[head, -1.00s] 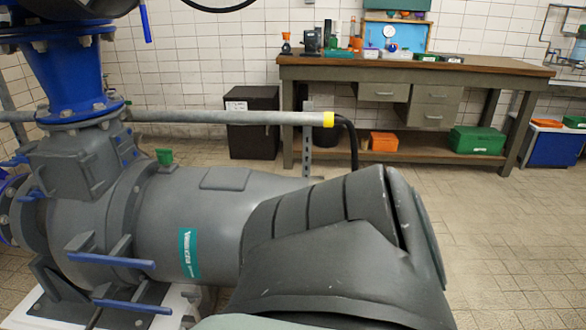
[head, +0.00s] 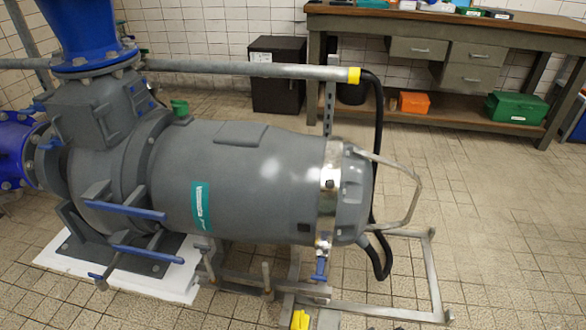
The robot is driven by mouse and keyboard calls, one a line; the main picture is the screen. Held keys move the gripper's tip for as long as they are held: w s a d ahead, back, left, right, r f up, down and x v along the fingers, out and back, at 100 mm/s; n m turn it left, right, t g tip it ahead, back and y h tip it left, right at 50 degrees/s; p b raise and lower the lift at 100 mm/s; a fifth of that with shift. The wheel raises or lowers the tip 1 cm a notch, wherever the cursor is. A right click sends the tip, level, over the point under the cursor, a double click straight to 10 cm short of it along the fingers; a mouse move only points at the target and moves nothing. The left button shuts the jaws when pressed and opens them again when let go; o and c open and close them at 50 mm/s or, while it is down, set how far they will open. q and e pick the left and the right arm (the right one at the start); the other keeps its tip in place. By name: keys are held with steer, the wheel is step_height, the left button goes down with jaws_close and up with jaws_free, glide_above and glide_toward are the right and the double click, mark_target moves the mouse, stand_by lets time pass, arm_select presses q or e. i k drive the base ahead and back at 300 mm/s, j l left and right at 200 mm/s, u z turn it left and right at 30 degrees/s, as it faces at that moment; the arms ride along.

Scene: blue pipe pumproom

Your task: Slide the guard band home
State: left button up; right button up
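The guard band (head: 328,190) looks like a shiny metal ring around the right end of the grey pump body (head: 262,170), just left of its rounded end cap (head: 353,195). A blue handle or clamp (head: 320,268) hangs below the band. The far side of the band is hidden behind the pump, so I cannot tell how it sits there. Neither of my grippers shows in the head view.
A pipe rail (head: 240,68) with a yellow end runs behind the pump. A black hose (head: 376,150) drops beside the cap. A bent metal handle (head: 415,190) and floor frame (head: 435,280) stand right. A workbench (head: 430,80) is behind; the right floor is clear.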

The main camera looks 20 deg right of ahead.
mark_target(327, 206)
steer(key=z, duration=0.8)
